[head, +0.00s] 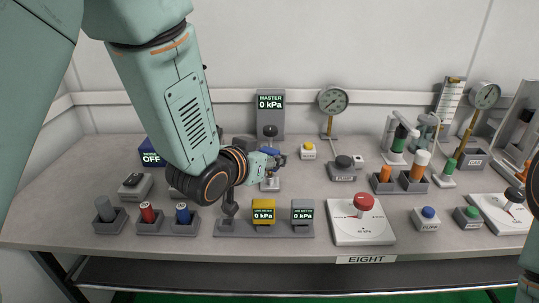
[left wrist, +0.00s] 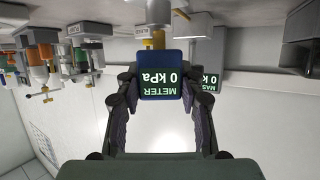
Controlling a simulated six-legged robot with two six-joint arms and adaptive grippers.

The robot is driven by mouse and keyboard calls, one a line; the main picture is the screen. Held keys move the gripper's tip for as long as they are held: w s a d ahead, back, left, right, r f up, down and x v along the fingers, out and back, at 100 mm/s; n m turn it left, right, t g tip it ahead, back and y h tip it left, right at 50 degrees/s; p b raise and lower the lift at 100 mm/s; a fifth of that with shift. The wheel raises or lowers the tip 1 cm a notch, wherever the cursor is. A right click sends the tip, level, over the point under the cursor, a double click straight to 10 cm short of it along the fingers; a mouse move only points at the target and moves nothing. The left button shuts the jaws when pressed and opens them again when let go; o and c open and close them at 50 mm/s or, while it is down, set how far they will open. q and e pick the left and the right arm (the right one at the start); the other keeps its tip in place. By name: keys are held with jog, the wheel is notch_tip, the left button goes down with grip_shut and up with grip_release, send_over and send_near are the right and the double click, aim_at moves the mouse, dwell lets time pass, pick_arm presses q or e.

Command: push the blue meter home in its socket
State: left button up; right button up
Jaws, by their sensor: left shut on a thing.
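The blue meter (left wrist: 161,75) is between the two fingers of my left gripper (left wrist: 160,98) in the left wrist view. Its screen reads METER 0 kPa, upside down in that view. A brass stem (left wrist: 155,41) shows at its far end, against a grey part; whether it is fully seated I cannot tell. In the head view my left gripper (head: 277,160) is shut on the meter over a small pale stand (head: 270,184), in front of the MASTER display (head: 270,103). The gripper hides most of the meter and the socket. My right gripper is out of view.
A yellow meter (head: 263,211) and a grey meter (head: 302,211) stand in front of my left gripper. A red-knobbed plate (head: 361,220) is to their right. A dial gauge (head: 333,100) stands behind, and several holders fill the right side of the table.

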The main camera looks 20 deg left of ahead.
pick_arm(q)
jog(key=shift+f+b, duration=0.3)
jog(key=shift+f, duration=0.3)
jog(key=o, duration=1.2)
jog(key=shift+v, duration=3.8)
